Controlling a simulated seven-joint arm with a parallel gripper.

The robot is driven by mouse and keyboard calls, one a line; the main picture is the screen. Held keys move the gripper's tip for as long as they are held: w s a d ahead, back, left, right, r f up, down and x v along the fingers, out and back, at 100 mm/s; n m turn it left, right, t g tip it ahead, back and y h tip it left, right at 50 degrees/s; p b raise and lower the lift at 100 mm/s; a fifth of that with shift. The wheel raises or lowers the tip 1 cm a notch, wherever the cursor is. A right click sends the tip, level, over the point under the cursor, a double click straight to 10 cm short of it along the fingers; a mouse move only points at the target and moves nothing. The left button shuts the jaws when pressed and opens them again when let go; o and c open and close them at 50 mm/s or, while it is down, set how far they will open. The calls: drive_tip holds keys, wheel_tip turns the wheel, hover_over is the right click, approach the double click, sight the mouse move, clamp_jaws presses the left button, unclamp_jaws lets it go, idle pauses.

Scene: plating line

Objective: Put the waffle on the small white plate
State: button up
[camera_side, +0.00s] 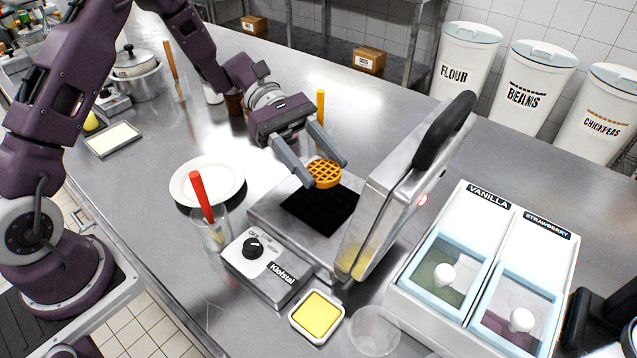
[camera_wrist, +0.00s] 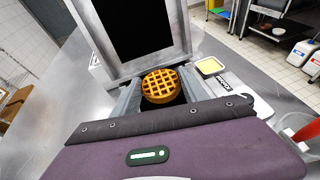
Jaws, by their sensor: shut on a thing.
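The round golden-brown waffle (camera_side: 324,173) is between the fingers of my gripper (camera_side: 328,172), which is shut on it. It is held above the black lower plate of the open waffle iron (camera_side: 318,210). In the wrist view the waffle (camera_wrist: 161,86) sits between my two fingertips, with the iron's raised lid (camera_wrist: 135,30) beyond it. The small white plate (camera_side: 187,186) lies on the counter to the left of the iron and looks empty. The plate does not show in the wrist view.
A clear cup with a red-handled utensil (camera_side: 201,195) stands between plate and iron. A yellow-filled square dish (camera_side: 317,315) and an empty glass (camera_side: 375,330) are in front. The vanilla and strawberry box (camera_side: 485,268) is at right. Counter behind the plate is fairly clear.

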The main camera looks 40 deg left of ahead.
wheel_tip(320, 180, up, 4)
drive_tip(key=shift+r, duration=0.1)
drive_tip(key=shift+a, duration=0.1)
drive_tip(key=s+a+f+n+t, duration=0.1)
drive_tip(key=a+f+n+t, duration=0.15)
drive_tip(key=a, duration=0.95)
drive_tip(key=n+t, duration=0.2)
drive_tip(key=t, duration=0.1)
hover_over(201, 173)
drive_tip(key=d, duration=0.3)
wheel_tip(201, 173, down, 2)
drive_tip(key=f, duration=0.7)
drive_tip(key=s+f, duration=0.1)
drive_tip(key=f, duration=0.2)
drive_tip(key=shift+a+f, duration=0.2)
drive_tip(key=shift+f, duration=0.1)
drive_tip(key=o, duration=0.8)
drive_tip(key=shift+o, duration=0.2)
